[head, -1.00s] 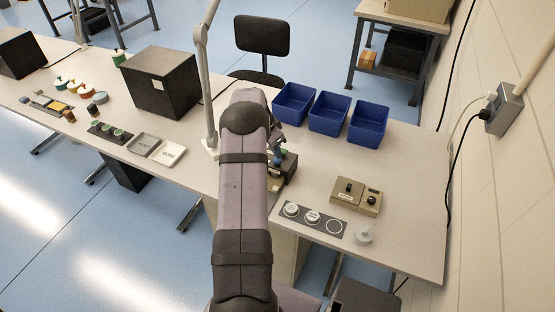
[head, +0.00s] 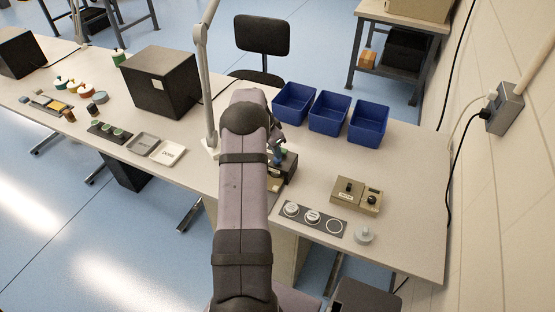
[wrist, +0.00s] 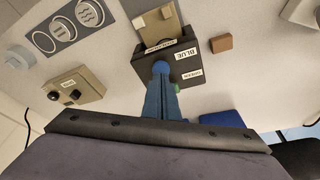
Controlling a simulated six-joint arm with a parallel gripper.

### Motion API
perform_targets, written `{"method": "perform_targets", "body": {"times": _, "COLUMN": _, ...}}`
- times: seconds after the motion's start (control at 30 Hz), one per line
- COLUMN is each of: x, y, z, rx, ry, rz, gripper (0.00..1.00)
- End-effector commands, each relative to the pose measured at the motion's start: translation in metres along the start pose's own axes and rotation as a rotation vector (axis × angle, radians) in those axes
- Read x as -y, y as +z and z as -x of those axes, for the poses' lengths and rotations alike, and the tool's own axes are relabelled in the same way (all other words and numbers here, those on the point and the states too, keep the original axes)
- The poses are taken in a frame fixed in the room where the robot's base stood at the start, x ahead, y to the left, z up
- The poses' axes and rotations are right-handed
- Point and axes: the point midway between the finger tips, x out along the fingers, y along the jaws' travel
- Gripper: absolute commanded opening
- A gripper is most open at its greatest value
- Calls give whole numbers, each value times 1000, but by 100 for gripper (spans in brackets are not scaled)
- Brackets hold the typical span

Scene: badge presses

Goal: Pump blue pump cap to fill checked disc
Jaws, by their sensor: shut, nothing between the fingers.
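A dark pump box (wrist: 178,62) with white labels reading BLUE and GREEN stands in front of my gripper in the wrist view. The blue pump cap (wrist: 160,66) shows as a rounded blue top right at my fingertips. My gripper (wrist: 161,78) is shut and empty, its tips at the cap; I cannot tell whether they touch it. A bit of green cap (wrist: 177,88) shows beside the fingers. In the head view my arm hides much of the pump box (head: 288,168). I cannot make out the checked disc; a tan block (wrist: 155,22) sits at the box's front.
A dark panel (head: 294,220) with round places and pale discs lies right of my arm. Near it are a tan control box (head: 355,196) and a grey knobbed piece (head: 364,235). Blue bins (head: 329,114) stand behind. A lamp post (head: 210,100) rises left of my arm.

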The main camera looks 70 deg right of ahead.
Motion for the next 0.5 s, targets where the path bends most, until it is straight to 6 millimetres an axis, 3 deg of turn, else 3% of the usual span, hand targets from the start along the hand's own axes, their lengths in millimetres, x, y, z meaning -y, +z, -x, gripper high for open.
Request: {"method": "perform_targets", "body": {"times": 0.5, "x": 0, "y": 2, "z": -8, "rx": 0, "ry": 0, "rz": 0, "gripper": 0}}
